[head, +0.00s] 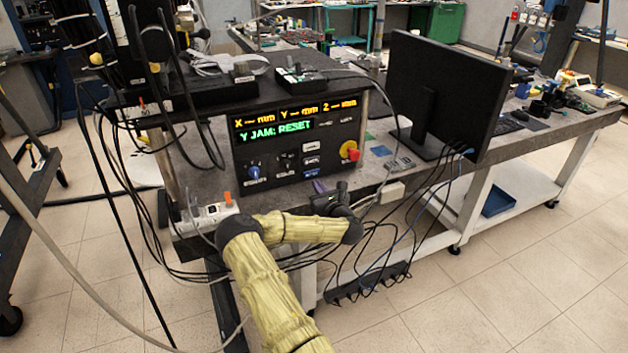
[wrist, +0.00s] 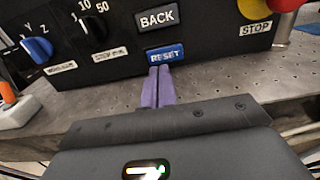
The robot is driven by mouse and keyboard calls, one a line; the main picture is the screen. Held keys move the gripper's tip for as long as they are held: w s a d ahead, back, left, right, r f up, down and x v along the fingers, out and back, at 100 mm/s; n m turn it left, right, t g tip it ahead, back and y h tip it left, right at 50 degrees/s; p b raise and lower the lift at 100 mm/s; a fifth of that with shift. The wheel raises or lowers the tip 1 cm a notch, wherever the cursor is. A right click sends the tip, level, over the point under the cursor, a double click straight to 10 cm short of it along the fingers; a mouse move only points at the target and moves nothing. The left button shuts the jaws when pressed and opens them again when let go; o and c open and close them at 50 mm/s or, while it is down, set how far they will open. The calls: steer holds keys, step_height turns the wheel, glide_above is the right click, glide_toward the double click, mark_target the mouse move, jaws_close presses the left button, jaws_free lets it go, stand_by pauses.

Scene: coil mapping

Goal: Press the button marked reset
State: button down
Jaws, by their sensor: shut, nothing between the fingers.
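The black control panel (head: 297,135) faces me in the head view, and its display (head: 272,130) reads "Y JAM: RESET" in green. The blue button marked RESET (wrist: 166,54) sits near the panel's lower edge in the wrist view, below a dark button marked BACK (wrist: 157,19). My gripper (wrist: 160,70) is shut and empty, its two purple fingers together and pointing at the panel. In the wrist view the fingertips overlap the lower edge of the RESET button; I cannot tell whether they touch it. In the head view my gripper (head: 319,187) is just below that button.
A blue knob (wrist: 37,49) and a black knob (wrist: 95,28) are left of the buttons. A red stop button (head: 350,151) is on the panel's right. A grey perforated tabletop (wrist: 240,84) extends under the panel. A monitor (head: 445,95) stands to the right; cables hang below.

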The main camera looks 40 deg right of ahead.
mark_target(310, 175)
steer(key=x, duration=0.3)
steer(key=shift+w+d, duration=0.1)
steer(key=shift+w, duration=0.3)
